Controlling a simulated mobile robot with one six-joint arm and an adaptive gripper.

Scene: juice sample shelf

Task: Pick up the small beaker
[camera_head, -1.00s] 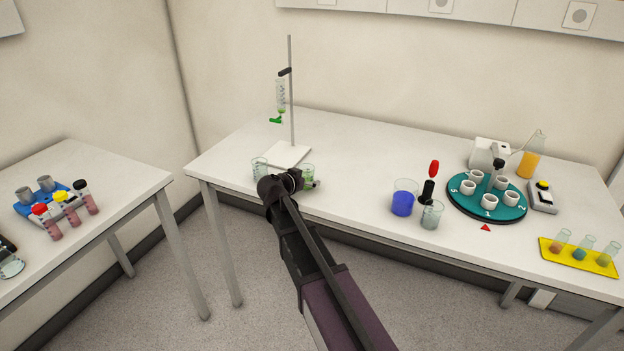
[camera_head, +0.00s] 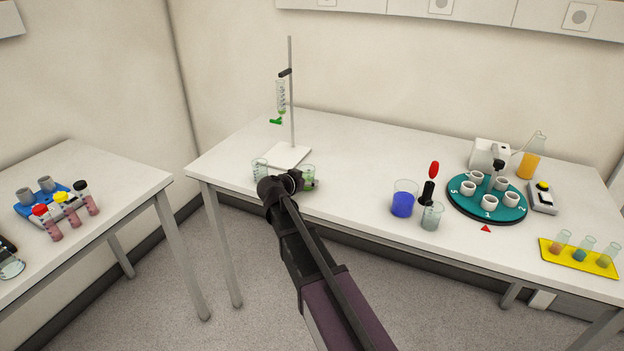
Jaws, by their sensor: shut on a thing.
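A small clear beaker (camera_head: 308,171) with some green liquid stands at the front of the right-hand table, just right of the stand's base. My gripper (camera_head: 309,184) is at its near side and shut on it. My wrist and the fingers hide much of the beaker's lower part. It appears upright at table height; I cannot tell whether it touches the table. Another clear beaker (camera_head: 259,167) stands just left of my wrist, partly hidden.
A stand (camera_head: 291,110) with a burette (camera_head: 281,96) rises behind my gripper. Further right are a blue-filled beaker (camera_head: 403,198), a grey-looking beaker (camera_head: 432,216) and a teal carousel (camera_head: 474,209) with several cups. The table between the gripper and the blue beaker is clear.

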